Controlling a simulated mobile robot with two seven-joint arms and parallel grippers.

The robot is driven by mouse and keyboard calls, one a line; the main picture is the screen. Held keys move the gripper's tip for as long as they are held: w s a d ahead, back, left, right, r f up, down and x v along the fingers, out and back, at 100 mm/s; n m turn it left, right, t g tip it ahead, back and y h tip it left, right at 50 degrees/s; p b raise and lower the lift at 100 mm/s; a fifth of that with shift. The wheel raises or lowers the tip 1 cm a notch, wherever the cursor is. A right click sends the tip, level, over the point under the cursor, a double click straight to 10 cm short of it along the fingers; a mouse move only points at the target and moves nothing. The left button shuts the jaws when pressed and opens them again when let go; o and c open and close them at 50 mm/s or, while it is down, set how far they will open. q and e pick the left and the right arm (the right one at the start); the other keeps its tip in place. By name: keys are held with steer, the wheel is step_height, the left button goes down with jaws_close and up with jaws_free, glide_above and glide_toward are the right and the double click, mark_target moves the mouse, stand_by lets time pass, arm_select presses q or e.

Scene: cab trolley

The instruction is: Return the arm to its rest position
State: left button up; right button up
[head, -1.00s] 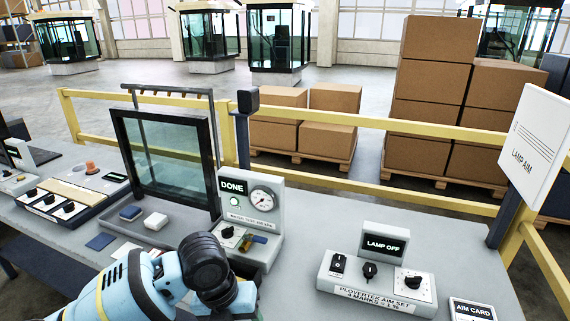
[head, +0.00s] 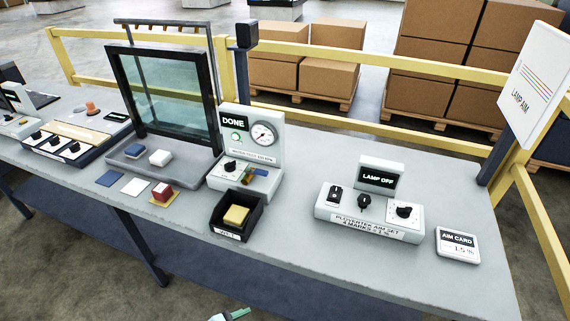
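A small part of a gripper (head: 230,315), with a teal finger, shows at the bottom edge, below the table front. It looks to be my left gripper, but most of it and its arm are out of the picture, so its opening cannot be seen. Nothing on the table is touched by it. My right gripper is not in view.
Floor in front is clear.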

arm_select(q)
steer(key=s+a+f+n+y, duration=0.2)
steer(key=s+a+n, duration=0.3)
steer(key=s+a, duration=0.1)
steer(key=s+a+f+n+t+y, duration=0.1)
steer(key=s+a+f+n+y, duration=0.1)
steer(key=s+a+n, duration=0.3)
steer(key=s+a+f, duration=0.1)
steer(key=s, duration=0.3)
steer(key=shift+s+a+t+y, duration=0.2)
steer(key=shift+s+t+y, duration=0.05)
steer(key=shift+t+y, duration=0.05)
